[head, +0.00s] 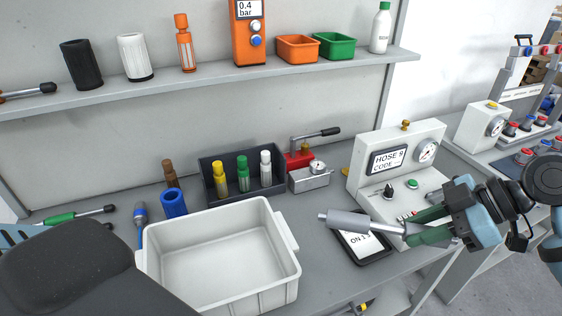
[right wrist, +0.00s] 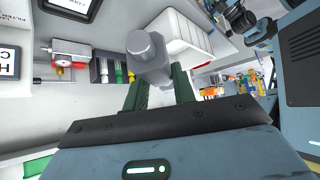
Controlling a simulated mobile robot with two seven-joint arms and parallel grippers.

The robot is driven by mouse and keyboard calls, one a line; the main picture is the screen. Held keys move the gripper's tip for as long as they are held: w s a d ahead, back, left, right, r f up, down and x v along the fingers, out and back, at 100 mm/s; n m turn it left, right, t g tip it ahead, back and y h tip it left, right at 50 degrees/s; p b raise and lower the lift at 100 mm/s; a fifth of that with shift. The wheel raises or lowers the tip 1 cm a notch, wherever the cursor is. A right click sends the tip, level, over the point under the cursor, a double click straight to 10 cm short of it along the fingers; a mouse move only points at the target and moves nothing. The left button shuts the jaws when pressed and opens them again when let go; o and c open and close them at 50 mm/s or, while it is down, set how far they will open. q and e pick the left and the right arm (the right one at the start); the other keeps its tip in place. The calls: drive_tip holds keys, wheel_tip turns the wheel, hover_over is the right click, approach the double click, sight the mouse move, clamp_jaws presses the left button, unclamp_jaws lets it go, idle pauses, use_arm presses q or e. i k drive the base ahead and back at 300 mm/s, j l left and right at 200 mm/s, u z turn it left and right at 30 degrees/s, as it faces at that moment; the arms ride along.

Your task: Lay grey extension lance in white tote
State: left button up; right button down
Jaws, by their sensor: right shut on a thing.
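The grey extension lance (head: 352,220) is held in my right gripper (head: 422,226), whose green fingers are shut on it. The lance lies nearly level over a black-framed tablet, its thick end pointing left toward the tote. In the right wrist view the lance (right wrist: 148,58) shows end-on between the fingers (right wrist: 158,92). The white tote (head: 255,294) stands open and empty on the bench, left of the lance and apart from it. Part of the tote (right wrist: 190,38) also shows in the right wrist view. My left gripper is not clearly visible.
A dark rack (head: 206,164) with yellow, green and white-topped nozzles stands behind the tote. The hose tester (head: 435,142) stands behind my right gripper. The tablet (head: 377,254) lies right of the tote.

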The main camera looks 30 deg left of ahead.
sight(233, 274)
drive_tip(key=l, duration=0.35)
drive_tip(key=i+l, duration=0.1)
drive_tip(key=l, duration=0.25)
drive_tip(key=u, duration=0.5)
drive_tip(key=l+u, duration=0.15)
drive_tip(key=u, duration=0.85)
drive_tip(key=l+u, duration=0.15)
drive_tip(key=u, duration=1.3)
drive_tip(key=i+l+z, duration=0.1)
drive_tip(key=i+l, duration=0.3)
drive_tip(key=l, duration=0.1)
